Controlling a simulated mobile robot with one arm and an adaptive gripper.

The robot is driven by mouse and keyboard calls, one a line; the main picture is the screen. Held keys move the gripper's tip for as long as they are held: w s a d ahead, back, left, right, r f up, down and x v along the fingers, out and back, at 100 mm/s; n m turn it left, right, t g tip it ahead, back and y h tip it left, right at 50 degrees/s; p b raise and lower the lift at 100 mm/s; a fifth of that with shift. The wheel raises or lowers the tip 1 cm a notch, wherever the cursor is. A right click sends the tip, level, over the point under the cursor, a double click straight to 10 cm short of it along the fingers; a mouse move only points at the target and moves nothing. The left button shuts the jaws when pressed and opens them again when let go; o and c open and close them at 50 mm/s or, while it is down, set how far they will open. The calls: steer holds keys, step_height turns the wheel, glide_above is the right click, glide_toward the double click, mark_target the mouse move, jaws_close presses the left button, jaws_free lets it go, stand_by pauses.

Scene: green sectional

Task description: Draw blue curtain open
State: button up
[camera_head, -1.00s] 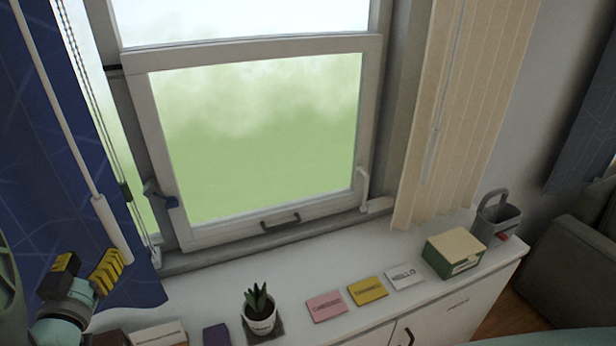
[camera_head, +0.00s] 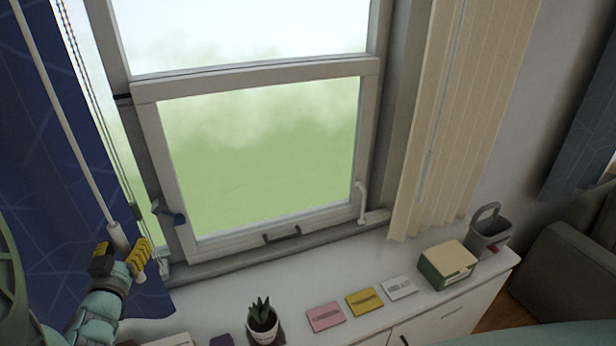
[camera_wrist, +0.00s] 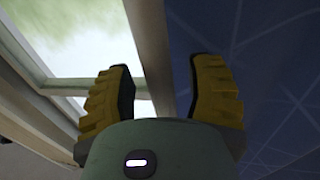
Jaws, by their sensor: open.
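The blue curtain (camera_head: 45,150) hangs at the left of the window in the head view and fills the right side of the wrist view (camera_wrist: 265,75). A white wand (camera_head: 75,130) hangs in front of it and ends in a thicker white handle (camera_head: 119,237). My gripper (camera_head: 120,260) is open at the handle's lower end, with its yellow-padded fingers close to it. In the wrist view the two fingers (camera_wrist: 158,100) stand apart. I cannot tell whether the handle lies between them.
The window (camera_head: 260,150) has a blue latch (camera_head: 168,212) at its left. A beaded cord (camera_head: 88,90) hangs beside the curtain. The white sill cabinet (camera_head: 370,270) holds a potted plant (camera_head: 262,322), coloured cards, a green box (camera_head: 447,263) and a grey caddy (camera_head: 488,230). A beige blind (camera_head: 465,110) hangs at right.

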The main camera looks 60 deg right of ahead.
steer(key=shift+x, duration=0.9)
steer(key=shift+o, duration=0.2)
jaws_close()
